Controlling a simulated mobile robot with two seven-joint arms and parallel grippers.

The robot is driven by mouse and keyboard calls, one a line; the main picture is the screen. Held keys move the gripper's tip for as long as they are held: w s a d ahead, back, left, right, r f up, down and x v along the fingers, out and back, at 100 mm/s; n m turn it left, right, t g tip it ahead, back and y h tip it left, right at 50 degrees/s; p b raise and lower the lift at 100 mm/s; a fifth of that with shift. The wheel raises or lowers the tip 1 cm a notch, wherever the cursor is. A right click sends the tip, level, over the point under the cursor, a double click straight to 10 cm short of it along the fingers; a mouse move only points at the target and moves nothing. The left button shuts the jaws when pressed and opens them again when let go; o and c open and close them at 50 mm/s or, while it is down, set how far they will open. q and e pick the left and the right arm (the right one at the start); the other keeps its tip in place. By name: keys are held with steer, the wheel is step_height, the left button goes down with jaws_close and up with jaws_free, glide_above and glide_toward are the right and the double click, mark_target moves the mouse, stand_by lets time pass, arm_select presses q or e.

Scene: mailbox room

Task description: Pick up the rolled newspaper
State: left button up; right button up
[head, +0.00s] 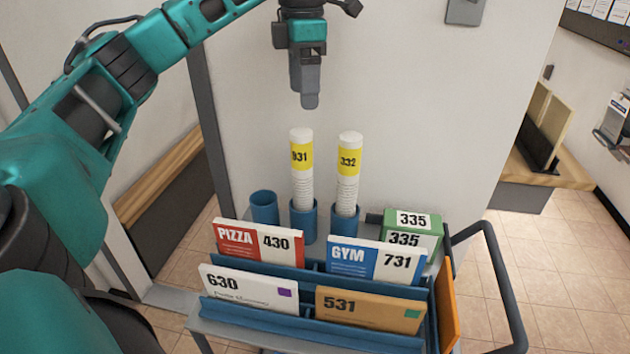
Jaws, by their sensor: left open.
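Two rolled newspapers stand upright in blue cups at the back of a cart. The left roll (302,165) has a yellow label that seems to read 931. The right roll (348,170) has a yellow label reading 332. My left gripper (310,100) hangs pointing down above the left roll, apart from it. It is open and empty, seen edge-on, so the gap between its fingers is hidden. The lower ends of both rolls are hidden inside their cups. My right gripper is not in view.
An empty blue cup (264,207) stands left of the rolls. A green box (413,225) marked 335 is at the right. Blue racks in front hold mail, including an orange-brown envelope (370,310). The cart has a dark handle (503,280). A white wall (400,80) is behind.

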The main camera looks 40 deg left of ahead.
mark_target(302, 147)
arm_select(q)
steer(key=f+b, duration=0.1)
steer(key=f, duration=0.5)
steer(key=shift+s+f+b, duration=0.1)
steer(key=shift+s+b, duration=0.1)
steer(key=shift+b, duration=0.15)
steer(key=f, duration=0.5)
steer(key=shift+a+f, duration=0.25)
steer(key=shift+f, duration=0.35)
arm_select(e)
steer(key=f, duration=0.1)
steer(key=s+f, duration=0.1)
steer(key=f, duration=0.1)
arm_select(q)
jaws_close()
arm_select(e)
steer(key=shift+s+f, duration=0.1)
